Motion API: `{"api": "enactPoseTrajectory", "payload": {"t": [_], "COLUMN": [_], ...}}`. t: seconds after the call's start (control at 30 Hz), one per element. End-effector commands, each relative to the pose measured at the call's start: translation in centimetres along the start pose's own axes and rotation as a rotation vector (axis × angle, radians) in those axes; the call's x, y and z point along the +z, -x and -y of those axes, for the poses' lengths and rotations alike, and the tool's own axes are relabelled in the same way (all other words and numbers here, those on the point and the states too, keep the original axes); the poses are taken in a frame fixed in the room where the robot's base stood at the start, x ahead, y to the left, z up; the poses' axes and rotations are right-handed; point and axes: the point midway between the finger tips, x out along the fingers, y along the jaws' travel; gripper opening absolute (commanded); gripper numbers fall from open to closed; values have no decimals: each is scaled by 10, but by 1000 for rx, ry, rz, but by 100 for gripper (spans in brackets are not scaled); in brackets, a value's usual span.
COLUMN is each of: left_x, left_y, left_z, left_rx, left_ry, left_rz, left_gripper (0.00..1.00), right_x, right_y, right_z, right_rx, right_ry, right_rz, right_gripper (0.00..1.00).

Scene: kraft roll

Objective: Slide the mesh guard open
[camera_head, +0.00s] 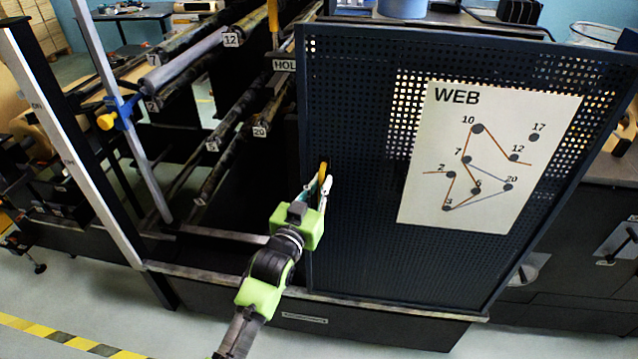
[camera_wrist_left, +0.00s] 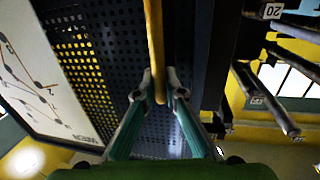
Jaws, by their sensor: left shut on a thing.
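The mesh guard (camera_head: 360,120) is a dark perforated panel at the centre right of the head view. It bears a white WEB diagram sheet and also shows in the left wrist view (camera_wrist_left: 90,75). A yellow handle (camera_head: 322,171) stands upright near the guard's left edge. My left gripper (camera_head: 325,188) is at this handle, and in the left wrist view its two fingers are shut on the yellow bar (camera_wrist_left: 156,50), one on each side. The machine's rollers are exposed to the left of the guard. My right gripper is not in view.
Numbered rollers (camera_head: 190,62) and dark rods fill the open bay left of the guard. A pale upright post (camera_head: 120,110) with a yellow knob stands at the left. A metal rail (camera_head: 400,307) runs below the guard. Yellow-black floor tape (camera_head: 60,335) lies at lower left.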

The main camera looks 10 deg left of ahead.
Motion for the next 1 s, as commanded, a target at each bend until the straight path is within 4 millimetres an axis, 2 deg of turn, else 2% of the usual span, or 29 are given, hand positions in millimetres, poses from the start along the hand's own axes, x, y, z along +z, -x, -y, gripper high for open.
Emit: {"api": "enactPoseTrajectory", "payload": {"t": [0.13, 0.37, 0.4, 0.43, 0.8, 1.0], "left_x": [1, 1, 1, 1, 0, 2], "left_y": [0, 0, 0, 0, 2, 22], "left_z": [-1, -1, -1, -1, 0, 0], "left_rx": [1, 1, 0, 0, 0, 0], "left_ry": [0, 0, 0, 0, 0, 1], "left_rz": [1, 0, 0, 0, -1, 1], "left_gripper": [0, 0, 20, 27, 27, 27], "right_x": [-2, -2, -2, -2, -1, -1], "right_y": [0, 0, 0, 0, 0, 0], "right_z": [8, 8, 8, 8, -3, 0], "right_rx": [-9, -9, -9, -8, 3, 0], "right_ry": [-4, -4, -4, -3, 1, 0], "right_rz": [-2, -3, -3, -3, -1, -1], "right_gripper": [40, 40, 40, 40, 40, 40]}}
